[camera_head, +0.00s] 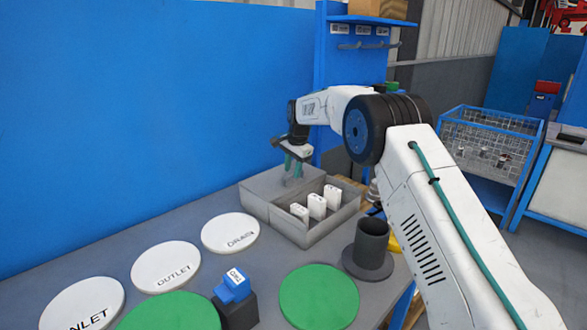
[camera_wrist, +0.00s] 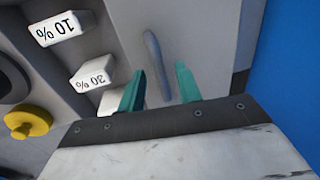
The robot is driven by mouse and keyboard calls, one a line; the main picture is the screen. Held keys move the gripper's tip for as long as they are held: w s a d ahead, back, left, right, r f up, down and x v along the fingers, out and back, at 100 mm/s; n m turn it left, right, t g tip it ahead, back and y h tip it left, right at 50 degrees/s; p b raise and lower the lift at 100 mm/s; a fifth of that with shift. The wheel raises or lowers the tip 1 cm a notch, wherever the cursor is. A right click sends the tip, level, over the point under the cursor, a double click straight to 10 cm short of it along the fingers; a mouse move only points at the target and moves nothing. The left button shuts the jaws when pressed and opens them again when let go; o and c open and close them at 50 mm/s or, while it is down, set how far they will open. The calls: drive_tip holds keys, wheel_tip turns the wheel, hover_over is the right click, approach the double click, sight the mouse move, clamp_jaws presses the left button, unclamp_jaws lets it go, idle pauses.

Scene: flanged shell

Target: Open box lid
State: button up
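The grey box (camera_head: 312,238) stands on the workbench in the head view, with its near part open and several white blocks (camera_head: 317,206) inside. A flat grey lid (camera_head: 268,184) covers its far left part. In the wrist view, a grey bar handle (camera_wrist: 158,62) shows on the lid (camera_wrist: 205,35). My gripper (camera_head: 295,164) is above the lid, pointing down. Its green fingers (camera_wrist: 160,80) are apart, with the handle showing between them. I cannot tell whether they touch it. The handle is hard to make out in the head view.
White discs marked INLET, OUTLET (camera_head: 165,267) and DRAIN (camera_head: 230,233) lie at left. Green discs (camera_head: 318,297), a blue-topped block (camera_head: 234,287) and a dark flanged cylinder (camera_head: 371,243) stand in front. A blue wall (camera_head: 130,110) rises behind. A yellow knob (camera_wrist: 28,122) shows in the wrist view.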

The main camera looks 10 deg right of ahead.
wheel_tip(320, 180, up, 8)
drive_tip(key=s, duration=0.1)
drive_tip(key=shift+d+f, duration=0.15)
drive_tip(key=shift+d, duration=0.3)
drive_tip(key=shift+s, duration=0.15)
